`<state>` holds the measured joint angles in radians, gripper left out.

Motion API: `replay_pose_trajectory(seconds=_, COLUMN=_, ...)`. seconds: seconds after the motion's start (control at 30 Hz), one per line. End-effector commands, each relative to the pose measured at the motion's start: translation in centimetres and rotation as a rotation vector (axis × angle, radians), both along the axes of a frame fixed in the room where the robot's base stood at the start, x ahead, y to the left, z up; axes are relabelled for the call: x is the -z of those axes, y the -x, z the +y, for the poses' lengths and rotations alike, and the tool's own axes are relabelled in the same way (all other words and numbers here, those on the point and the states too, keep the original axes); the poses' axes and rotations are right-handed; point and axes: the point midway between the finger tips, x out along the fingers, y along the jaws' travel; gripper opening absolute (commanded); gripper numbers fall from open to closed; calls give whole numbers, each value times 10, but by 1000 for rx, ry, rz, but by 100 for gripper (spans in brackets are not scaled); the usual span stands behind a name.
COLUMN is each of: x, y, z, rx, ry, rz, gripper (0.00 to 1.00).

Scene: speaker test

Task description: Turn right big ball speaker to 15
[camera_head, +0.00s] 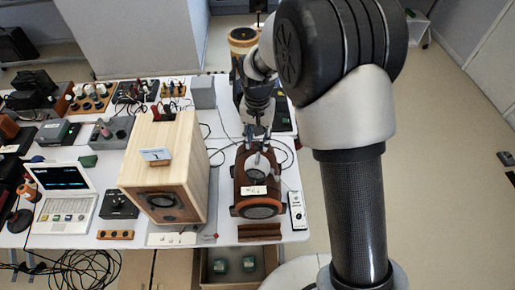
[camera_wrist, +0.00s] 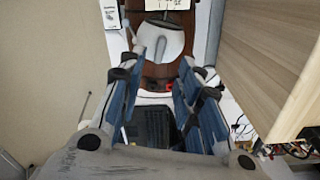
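The big ball speaker (camera_head: 240,181) has a dark reddish-brown wooden body with a pale ball (camera_head: 257,168) set in its top, a white label and a round grille at its front. In the wrist view the ball (camera_wrist: 163,40) shows as a grey-white dome near the top, on the brown body. My gripper (camera_head: 258,139) is over the rear part of this speaker. In the wrist view my gripper (camera_wrist: 168,62) is open, with its blue-lined fingers apart near the two sides of the ball. Nothing is held. I cannot tell whether a fingertip touches the ball. The label is too small to read.
A tall pale wooden box speaker (camera_head: 163,142) stands close on the left. A white remote-like device (camera_head: 297,210) lies on the right, and a brown block (camera_head: 260,232) lies in front. Cables run behind. A laptop (camera_head: 65,192) and more gear fill the left.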

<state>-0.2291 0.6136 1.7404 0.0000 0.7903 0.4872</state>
Motion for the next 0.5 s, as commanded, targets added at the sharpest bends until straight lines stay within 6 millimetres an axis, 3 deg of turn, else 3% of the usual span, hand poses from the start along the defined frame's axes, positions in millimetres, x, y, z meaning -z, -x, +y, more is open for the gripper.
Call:
replay_pose_trajectory(seconds=0.2, x=-25, y=0, z=0, rx=0, ry=0, rz=0, gripper=32)
replay_pose_trajectory(seconds=0.5, x=-28, y=0, z=0, rx=0, ry=1, rz=1, gripper=32)
